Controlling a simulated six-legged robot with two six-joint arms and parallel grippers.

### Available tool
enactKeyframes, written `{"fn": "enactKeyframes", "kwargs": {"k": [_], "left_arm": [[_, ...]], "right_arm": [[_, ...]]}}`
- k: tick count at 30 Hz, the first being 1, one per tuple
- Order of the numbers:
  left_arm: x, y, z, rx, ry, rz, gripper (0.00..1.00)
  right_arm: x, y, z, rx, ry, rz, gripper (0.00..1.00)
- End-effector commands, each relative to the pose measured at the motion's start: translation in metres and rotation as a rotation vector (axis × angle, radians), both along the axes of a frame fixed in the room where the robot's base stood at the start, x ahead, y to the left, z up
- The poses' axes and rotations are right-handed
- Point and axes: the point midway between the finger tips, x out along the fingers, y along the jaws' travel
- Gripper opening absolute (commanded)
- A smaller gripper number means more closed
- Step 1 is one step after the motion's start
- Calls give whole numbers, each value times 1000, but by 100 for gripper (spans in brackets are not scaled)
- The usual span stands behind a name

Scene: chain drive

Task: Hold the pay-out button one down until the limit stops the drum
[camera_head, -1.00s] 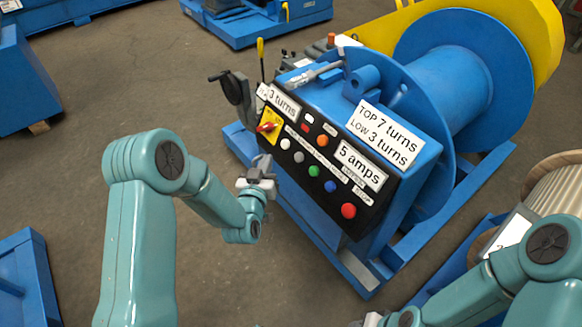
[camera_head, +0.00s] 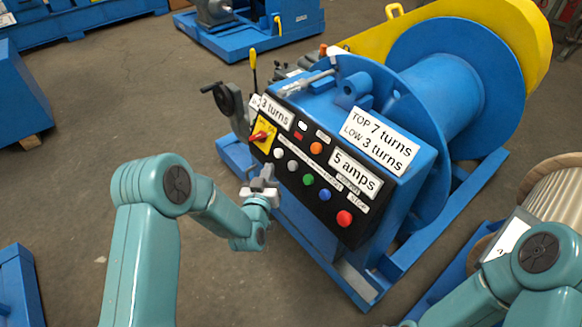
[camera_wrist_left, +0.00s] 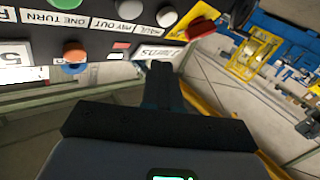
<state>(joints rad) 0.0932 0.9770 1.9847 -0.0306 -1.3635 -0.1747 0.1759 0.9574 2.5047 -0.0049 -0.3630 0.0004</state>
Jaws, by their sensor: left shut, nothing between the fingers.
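The black control panel (camera_head: 330,190) on the blue winch has a row of white (camera_head: 278,153), grey (camera_head: 292,165), green (camera_head: 309,180), blue (camera_head: 324,194) and red (camera_head: 345,218) buttons. In the left wrist view, labels read HAUL, PAY OUT (camera_wrist_left: 131,28) and ONE TURN; HAUL is by the white button (camera_wrist_left: 167,16). PAY OUT appears to belong to the grey button. My left gripper (camera_head: 266,172) is shut and empty in front of the panel, just below the white and grey buttons and apparently apart from them. Its dark fingers show in the wrist view (camera_wrist_left: 160,75). My right gripper is out of view.
The blue drum (camera_head: 450,90) stands behind the panel, with a yellow guard (camera_head: 535,35) beyond. A red rotary switch (camera_head: 260,137) and a hand crank (camera_head: 225,100) are at the panel's left end. An orange button (camera_head: 316,148) is above the row. Open floor lies left.

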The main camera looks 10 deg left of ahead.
Motion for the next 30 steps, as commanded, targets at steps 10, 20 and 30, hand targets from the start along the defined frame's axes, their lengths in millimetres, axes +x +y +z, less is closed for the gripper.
{"fn": "enactKeyframes", "kwargs": {"k": [10, 20, 30], "left_arm": [[30, -25, -23, 2, -3, 0, 0], [37, -30, -24, 1, 0, 1, 0], [37, -30, -24, 0, 0, 1, 0]], "right_arm": [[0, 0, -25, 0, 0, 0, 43], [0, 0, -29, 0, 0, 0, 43], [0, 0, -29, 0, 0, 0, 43]]}}
